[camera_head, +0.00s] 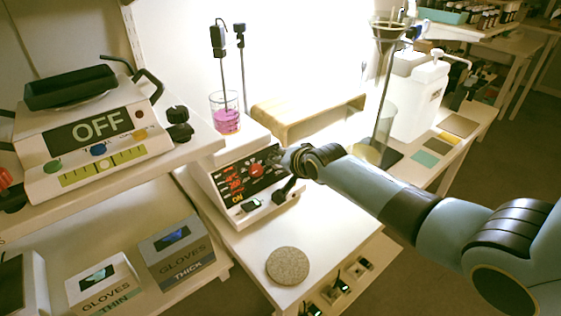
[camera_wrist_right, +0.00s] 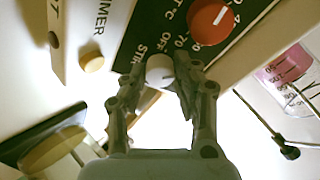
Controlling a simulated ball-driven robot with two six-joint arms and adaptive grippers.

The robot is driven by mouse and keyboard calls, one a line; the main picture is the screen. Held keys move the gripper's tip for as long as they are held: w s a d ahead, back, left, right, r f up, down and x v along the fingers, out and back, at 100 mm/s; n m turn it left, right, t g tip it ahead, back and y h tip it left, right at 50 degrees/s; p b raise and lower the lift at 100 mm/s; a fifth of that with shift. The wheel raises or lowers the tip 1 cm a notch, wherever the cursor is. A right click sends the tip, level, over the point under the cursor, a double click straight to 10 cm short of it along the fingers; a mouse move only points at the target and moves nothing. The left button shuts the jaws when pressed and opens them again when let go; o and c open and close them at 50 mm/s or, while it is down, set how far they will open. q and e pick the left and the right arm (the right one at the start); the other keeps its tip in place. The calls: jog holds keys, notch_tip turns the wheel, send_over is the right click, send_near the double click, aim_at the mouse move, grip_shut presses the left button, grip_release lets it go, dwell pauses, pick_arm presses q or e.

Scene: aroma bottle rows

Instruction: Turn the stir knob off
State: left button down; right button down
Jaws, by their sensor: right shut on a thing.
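The white hotplate stirrer (camera_head: 222,172) stands on the middle table with its dark front panel facing me. In the right wrist view, a white knob (camera_wrist_right: 160,70) sits on the dark green panel (camera_wrist_right: 150,30) beside partly covered "STIR" and "OFF" lettering. My right gripper (camera_wrist_right: 163,75) is shut on this white knob, one finger on each side. In the head view my right gripper (camera_head: 287,160) reaches the panel's right end and hides the knob. A red knob (camera_wrist_right: 211,20) with a white mark is beside it. My left gripper is not in view.
A beaker of pink liquid (camera_head: 226,120) stands on the stirrer. A box reading "OFF" (camera_head: 92,130) sits on the left shelf, above glove boxes (camera_head: 178,255). A round cork-like pad (camera_head: 287,265) lies in front. A glass cylinder (camera_head: 382,125) and white jug (camera_head: 415,95) stand behind my arm.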

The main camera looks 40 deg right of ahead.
jog(key=shift+f+n, duration=0.1)
jog(key=shift+n, duration=0.9)
jog(key=n+b, duration=0.2)
jog(key=shift+f+n+y, duration=0.1)
jog(key=shift+n+y, duration=0.2)
jog(key=shift+n, duration=0.1)
jog(key=n+b, duration=0.3)
jog(key=n, duration=0.1)
jog(key=shift+d+n+t+y, duration=0.1)
jog(key=shift+n+t+y, duration=0.2)
jog(key=shift+y, duration=0.1)
jog(key=shift+n+b, duration=1.25)
jog(key=shift+n, duration=0.15)
jog(key=c, duration=1)
grip_release()
jog(key=shift+s+r, duration=0.1)
jog(key=shift+r, duration=0.1)
